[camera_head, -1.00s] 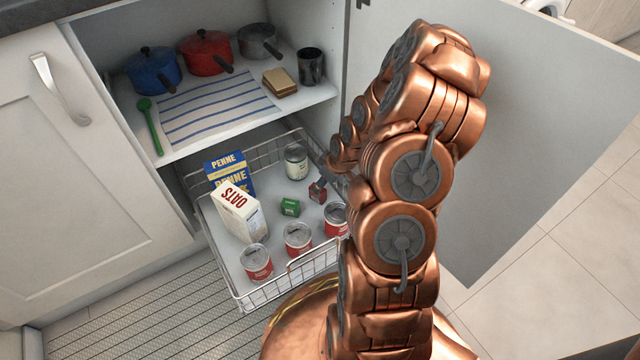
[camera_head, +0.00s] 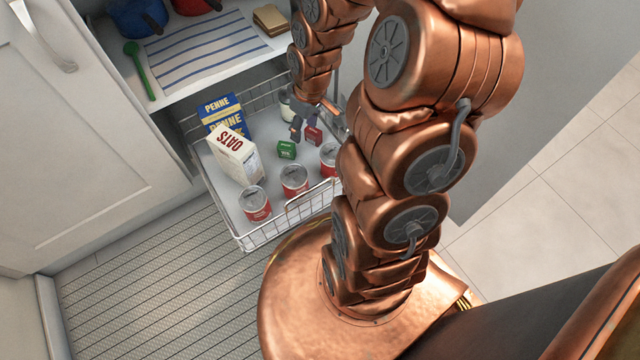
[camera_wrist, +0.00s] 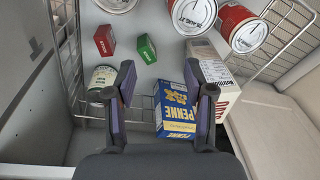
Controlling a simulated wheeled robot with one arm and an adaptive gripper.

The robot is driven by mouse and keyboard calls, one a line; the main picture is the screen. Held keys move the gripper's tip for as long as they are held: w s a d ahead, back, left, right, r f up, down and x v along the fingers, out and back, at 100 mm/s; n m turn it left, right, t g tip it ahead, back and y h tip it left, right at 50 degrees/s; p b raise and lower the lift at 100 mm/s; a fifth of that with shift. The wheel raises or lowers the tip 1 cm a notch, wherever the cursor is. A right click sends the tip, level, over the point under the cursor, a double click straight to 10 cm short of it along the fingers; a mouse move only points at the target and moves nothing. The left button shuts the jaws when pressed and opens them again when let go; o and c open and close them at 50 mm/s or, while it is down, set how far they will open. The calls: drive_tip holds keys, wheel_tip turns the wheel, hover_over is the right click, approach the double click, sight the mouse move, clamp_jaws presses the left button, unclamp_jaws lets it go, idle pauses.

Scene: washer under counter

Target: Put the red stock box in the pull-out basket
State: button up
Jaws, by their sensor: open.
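The small red stock box (camera_head: 313,135) stands on the floor of the wire pull-out basket (camera_head: 247,240), beside a small green box (camera_head: 287,149). In the wrist view the red box (camera_wrist: 105,40) is left of the green box (camera_wrist: 147,48). My gripper (camera_head: 303,127) is over the basket, close to the red box's far-left side in the head view. In the wrist view my gripper (camera_wrist: 160,76) has its fingers wide apart with nothing held. The red box is beyond the left fingertip, apart from it in the picture.
In the basket are a penne box (camera_head: 218,112), an oats carton (camera_head: 236,155), red cans (camera_head: 255,204) and a pale can (camera_wrist: 103,77) by the left finger. The shelf above holds a towel (camera_head: 205,50) and green spoon (camera_head: 139,68). An open door is right.

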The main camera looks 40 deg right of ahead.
drive_tip(key=s+a+r+m+g, duration=0.1)
drive_tip(key=s+a+r, duration=0.3)
drive_tip(key=s, duration=0.3)
drive_tip(key=s+a+r+m+g, duration=0.1)
drive_tip(key=s+a+r+g, duration=0.1)
drive_tip(key=s+a+r, duration=0.2)
drive_tip(key=s+a+r+m+g+h, duration=0.1)
drive_tip(key=s+a+r, duration=0.3)
drive_tip(key=s, duration=0.7)
wheel_tip(320, 180, up, 2)
drive_tip(key=shift+a+r, duration=0.2)
drive_tip(key=shift+a, duration=0.05)
wheel_tip(320, 180, up, 41)
drive_tip(key=d+t+p, duration=0.1)
drive_tip(key=p, duration=3.8)
drive_tip(key=shift+w+d, duration=0.25)
drive_tip(key=shift+d, duration=0.15)
drive_tip(key=shift+c, duration=0.2)
